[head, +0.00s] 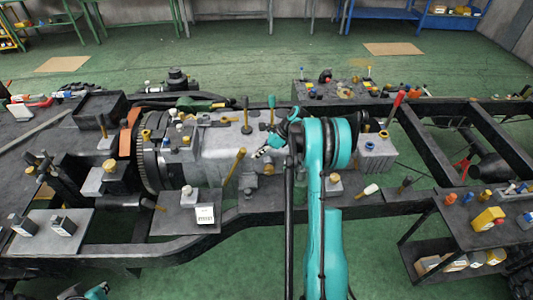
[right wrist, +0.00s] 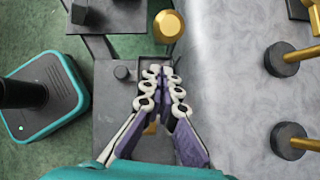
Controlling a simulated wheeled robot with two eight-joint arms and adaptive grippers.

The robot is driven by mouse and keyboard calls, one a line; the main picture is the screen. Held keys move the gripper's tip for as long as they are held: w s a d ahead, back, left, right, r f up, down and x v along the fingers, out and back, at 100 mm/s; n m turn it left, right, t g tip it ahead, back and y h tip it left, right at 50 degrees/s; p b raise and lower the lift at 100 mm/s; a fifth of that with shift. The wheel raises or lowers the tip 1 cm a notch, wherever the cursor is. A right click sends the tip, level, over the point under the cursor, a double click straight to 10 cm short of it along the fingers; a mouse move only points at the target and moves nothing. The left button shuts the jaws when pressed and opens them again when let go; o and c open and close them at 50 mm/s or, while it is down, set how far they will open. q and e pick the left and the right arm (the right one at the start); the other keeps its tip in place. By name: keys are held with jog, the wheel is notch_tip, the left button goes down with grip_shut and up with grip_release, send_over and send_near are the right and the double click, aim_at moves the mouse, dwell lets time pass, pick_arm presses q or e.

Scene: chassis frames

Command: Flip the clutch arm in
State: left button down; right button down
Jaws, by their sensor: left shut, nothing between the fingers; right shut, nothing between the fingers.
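A brass lever (head: 234,166) leans up from the near side of the grey gearbox housing (head: 215,140) in the head view. I cannot tell for sure whether it is the clutch arm. A round brass knob (right wrist: 168,27) shows just beyond my right fingertips in the right wrist view. My right gripper (head: 262,152) is shut and empty above the housing, right of the brass lever; its fingers show together in the right wrist view (right wrist: 160,76). My left gripper (head: 72,293) is low at the bottom left edge, shut and mostly cut off.
Two upright levers with dark and green knobs (head: 246,116) stand on the housing. A ringed flywheel (head: 148,155) is left of it. Black frame rails (head: 255,208) run along the near side. A side table (head: 485,205) with small parts stands at right.

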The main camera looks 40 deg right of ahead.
jog(key=shift+w+a+r, duration=0.5)
jog(key=shift+w+a, duration=0.15)
jog(key=shift+a, duration=0.1)
jog(key=shift+a+r, duration=0.1)
